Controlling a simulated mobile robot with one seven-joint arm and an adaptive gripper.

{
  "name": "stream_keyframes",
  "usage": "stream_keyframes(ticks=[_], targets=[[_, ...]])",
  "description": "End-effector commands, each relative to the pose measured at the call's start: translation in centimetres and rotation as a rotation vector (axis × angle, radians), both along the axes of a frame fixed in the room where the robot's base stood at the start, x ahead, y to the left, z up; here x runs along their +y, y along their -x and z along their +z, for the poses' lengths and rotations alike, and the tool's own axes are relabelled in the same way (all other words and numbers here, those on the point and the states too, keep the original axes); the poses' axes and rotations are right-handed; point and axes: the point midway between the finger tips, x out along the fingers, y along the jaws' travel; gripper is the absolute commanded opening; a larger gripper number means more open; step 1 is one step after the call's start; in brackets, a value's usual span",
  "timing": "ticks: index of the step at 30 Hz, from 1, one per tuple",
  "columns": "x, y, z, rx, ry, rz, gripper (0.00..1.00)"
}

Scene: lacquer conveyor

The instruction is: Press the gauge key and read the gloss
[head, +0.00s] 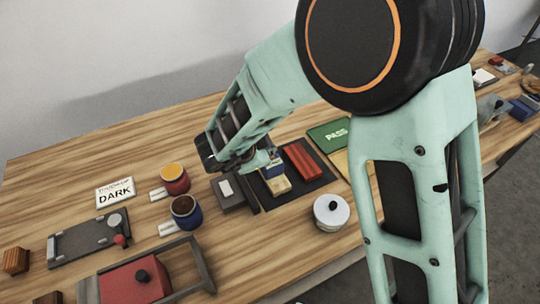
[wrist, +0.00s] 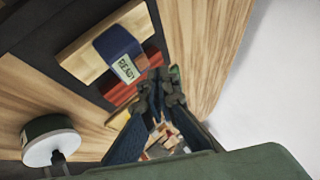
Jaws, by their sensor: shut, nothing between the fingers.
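The gauge is a small blue block. In the wrist view the gauge (wrist: 118,42) lies across a pale wooden block (wrist: 88,52), and its light display (wrist: 126,69) reads READY. No gloss number shows, and I cannot make out the key. In the head view the pale block (head: 277,186) sits on a dark mat (head: 315,183), with the gauge partly hidden by my arm. My gripper (wrist: 160,88) is shut and empty, with its fingertips just beside the display end in the picture; I cannot tell whether they touch anything.
A red block (head: 303,160) lies beside the pale one. A green PASS board (head: 328,134) is behind. A white lidded pot (head: 331,213) stands in front.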

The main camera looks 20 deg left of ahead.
Motion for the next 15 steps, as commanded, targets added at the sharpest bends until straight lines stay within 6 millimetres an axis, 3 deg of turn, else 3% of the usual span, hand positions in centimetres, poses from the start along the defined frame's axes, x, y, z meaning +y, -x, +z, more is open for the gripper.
stream_keyframes(ticks=[15], targets=[[-0.01, 0.01, -0.87, 0.000, 0.000, 0.000, 0.00]])
